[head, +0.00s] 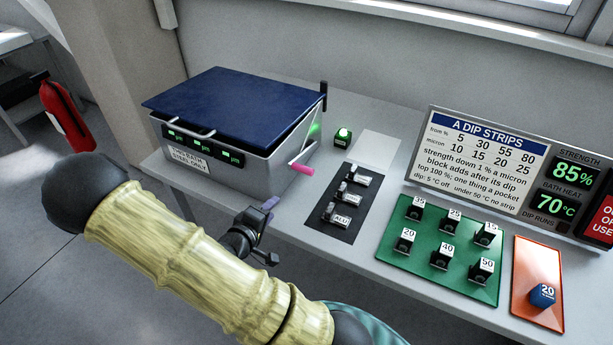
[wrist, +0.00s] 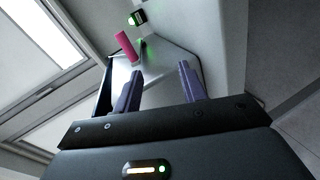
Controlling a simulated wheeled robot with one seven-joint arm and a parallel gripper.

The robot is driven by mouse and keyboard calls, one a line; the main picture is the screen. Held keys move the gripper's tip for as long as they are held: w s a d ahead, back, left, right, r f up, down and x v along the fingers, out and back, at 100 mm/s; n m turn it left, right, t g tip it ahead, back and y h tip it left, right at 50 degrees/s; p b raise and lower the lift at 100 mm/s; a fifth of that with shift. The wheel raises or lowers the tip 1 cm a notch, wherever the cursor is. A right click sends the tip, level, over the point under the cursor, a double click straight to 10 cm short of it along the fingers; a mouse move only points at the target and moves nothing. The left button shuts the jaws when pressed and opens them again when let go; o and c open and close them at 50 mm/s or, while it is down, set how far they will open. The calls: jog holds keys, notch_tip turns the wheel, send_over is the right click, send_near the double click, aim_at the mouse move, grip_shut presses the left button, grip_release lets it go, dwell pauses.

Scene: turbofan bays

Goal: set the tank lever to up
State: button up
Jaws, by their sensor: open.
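The tank (head: 230,165) is a grey box with a dark blue lid, on the bench at the back left. Its lever has a pink handle (head: 301,170) on the tank's right side, pointing outward and slightly down. In the wrist view the pink handle (wrist: 126,46) is beyond the fingertips, toward the upper left. My gripper (head: 268,205) is in front of the tank, below and left of the handle in the head view. Its two purple fingers are apart in the wrist view (wrist: 160,75), with nothing between them. The lever's pivot is not clear.
A small green-lit block (head: 343,137) stands right of the tank. A black mat (head: 335,232) with several small labelled parts lies near my gripper. A green tray (head: 420,256) of labelled blocks, an orange tray (head: 530,309) with a blue block (head: 542,295) and a sign panel (head: 485,160) are farther right.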

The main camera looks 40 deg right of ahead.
jog(key=r+h, duration=0.1)
jog(key=s+d+n+h, duration=0.1)
jog(key=h, duration=0.1)
jog(key=shift+d+r+n+t+h+b, duration=0.1)
jog(key=shift+r+n+t+h+b, duration=0.2)
jog(key=shift+r+b, duration=0.1)
jog(key=p+x, duration=0.3)
jog(key=x, duration=1.4)
jog(key=shift+d, duration=0.15)
jog(key=shift+w+f, duration=0.1)
jog(key=shift+f, duration=0.05)
jog(key=shift+c, duration=0.2)
grip_shut()
